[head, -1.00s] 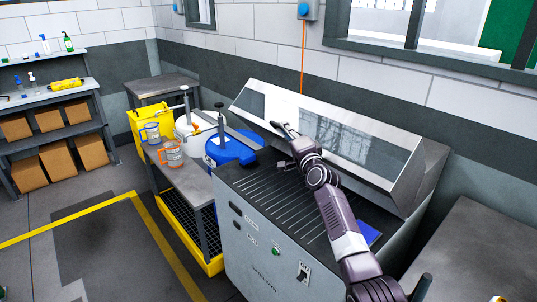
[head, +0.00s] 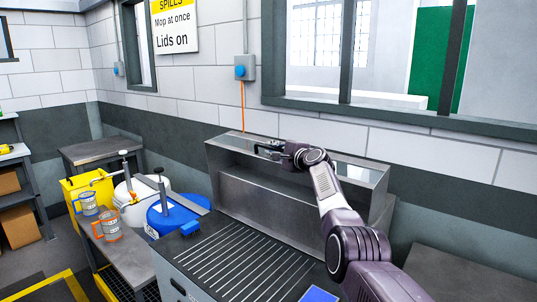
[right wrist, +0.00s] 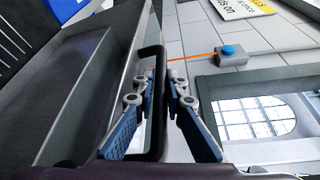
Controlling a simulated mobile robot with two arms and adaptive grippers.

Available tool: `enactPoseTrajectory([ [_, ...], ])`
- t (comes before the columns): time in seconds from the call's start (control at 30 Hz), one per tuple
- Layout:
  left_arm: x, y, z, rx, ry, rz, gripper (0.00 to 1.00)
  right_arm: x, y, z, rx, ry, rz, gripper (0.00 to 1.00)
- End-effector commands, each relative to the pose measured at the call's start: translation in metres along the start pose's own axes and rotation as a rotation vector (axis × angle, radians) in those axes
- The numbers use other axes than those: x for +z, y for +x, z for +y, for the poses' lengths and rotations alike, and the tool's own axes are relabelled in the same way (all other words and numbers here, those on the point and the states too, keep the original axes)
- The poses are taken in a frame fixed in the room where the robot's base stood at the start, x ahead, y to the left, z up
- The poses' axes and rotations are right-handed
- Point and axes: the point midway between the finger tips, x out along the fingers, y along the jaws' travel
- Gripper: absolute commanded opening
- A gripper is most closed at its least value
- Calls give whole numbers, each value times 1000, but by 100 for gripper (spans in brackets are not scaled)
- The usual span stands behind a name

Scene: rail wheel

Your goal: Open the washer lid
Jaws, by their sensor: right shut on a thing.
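The washer (head: 215,262) is a grey cabinet with a dark ribbed top in the head view. Its glass-windowed lid (head: 358,173) is swung up at the back, and the metal hollow beneath it is exposed. My right gripper (head: 272,149) is at the raised lid's front edge, shut on the black bar handle (right wrist: 155,112). In the right wrist view the handle runs between the blue-padded fingers of the right gripper (right wrist: 162,90). My left gripper is not in view.
A tiled wall with a window (head: 400,70) is close behind. A grey bench top (head: 455,270) is at right.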

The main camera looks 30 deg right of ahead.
Motion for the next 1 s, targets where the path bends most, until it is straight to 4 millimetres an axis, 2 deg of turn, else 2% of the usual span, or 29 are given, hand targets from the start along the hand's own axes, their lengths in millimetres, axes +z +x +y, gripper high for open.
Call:
enactPoseTrajectory([
  [0.17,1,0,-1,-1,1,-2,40,-2,0,0,0,-3,3,0],
  [0.2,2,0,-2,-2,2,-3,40,-2,0,1,1,-4,4,12],
  [0.27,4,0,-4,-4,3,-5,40,-2,0,1,1,-4,3,19],
  [0.47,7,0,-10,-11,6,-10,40,-2,0,1,1,-4,3,19],
  [0.67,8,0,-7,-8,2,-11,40,-2,-1,1,1,-5,3,19],
  [1.0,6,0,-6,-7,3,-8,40,-3,-18,1,0,-7,3,19],
])
